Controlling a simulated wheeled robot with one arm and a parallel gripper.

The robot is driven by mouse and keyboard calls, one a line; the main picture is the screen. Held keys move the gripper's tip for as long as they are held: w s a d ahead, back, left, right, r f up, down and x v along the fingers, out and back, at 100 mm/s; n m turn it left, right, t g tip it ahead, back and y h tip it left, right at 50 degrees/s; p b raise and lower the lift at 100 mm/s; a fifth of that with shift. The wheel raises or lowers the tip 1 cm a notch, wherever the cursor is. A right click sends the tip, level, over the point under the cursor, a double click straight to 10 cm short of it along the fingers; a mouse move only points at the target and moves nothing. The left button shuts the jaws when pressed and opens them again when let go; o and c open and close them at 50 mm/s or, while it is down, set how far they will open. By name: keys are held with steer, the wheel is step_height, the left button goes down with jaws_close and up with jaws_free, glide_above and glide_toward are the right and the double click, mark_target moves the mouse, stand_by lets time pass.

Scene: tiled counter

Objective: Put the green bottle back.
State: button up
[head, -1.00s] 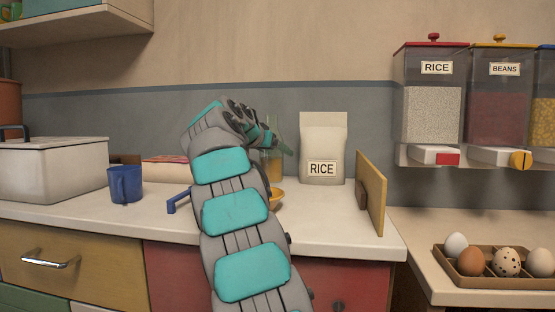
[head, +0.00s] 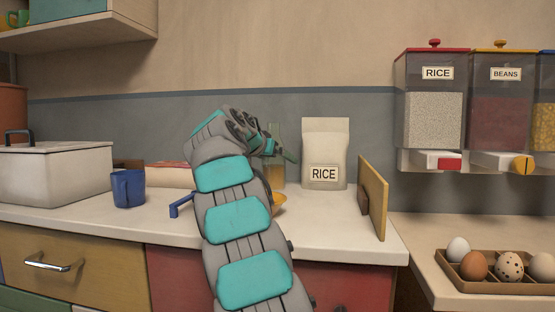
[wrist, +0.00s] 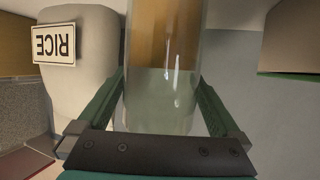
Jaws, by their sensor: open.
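A clear greenish bottle (head: 278,172) with amber contents stands on the counter, left of the rice bag, partly hidden by my arm. My gripper (head: 282,152) is at the bottle in the head view, its far side hidden. In the wrist view the bottle (wrist: 163,60) fills the middle, with the amber part towards the top of the picture. My gripper (wrist: 162,95) is open there, with one green finger on each side of the bottle. The fingers look close to the glass; I cannot tell whether they touch it.
A rice bag (head: 325,155) stands close right of the bottle, then an upright wooden board (head: 374,198). Eggs sit in a carton (head: 500,284) at right.

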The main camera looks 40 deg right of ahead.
steer(key=v, duration=1.2)
steer(key=shift+b, duration=0.35)
steer(key=shift+s+a, duration=0.1)
steer(key=shift+s, duration=0.05)
